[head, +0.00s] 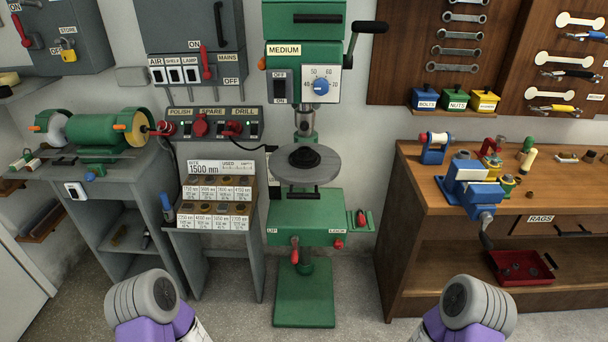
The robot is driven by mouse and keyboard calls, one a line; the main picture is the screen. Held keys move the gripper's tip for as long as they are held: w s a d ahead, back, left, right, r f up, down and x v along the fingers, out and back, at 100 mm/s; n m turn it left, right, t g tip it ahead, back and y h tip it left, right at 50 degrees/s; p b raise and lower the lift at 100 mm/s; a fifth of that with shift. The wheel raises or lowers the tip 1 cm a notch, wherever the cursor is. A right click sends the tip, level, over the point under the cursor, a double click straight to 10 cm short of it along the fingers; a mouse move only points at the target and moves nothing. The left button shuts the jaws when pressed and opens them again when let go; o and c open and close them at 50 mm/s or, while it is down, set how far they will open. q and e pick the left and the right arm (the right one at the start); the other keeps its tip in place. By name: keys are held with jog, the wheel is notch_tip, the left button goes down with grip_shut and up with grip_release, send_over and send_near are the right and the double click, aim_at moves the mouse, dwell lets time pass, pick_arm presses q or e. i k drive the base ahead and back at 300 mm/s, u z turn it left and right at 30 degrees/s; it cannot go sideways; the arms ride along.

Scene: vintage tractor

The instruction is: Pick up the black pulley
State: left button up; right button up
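A black, round, stepped piece that looks like the black pulley (304,158) lies on the round grey table (324,176) of the green drill press, below the chuck. Nothing touches it from my side. Only rounded grey and purple links of my two arms show, at the bottom left and bottom right. Neither gripper is in the picture, so I cannot see whether they are open or shut.
The drill's chuck (306,122) hangs above the round table. A stand with bit boxes (216,218) is to its left, and a bench grinder (100,134) is farther left. A wooden workbench (560,203) with a blue vise (470,186) is to the right.

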aim_at(303, 158)
jog(key=z, duration=0.05)
jog(key=k, duration=0.6)
jog(key=u, duration=0.85)
jog(key=i, duration=1.35)
jog(key=z, duration=0.85)
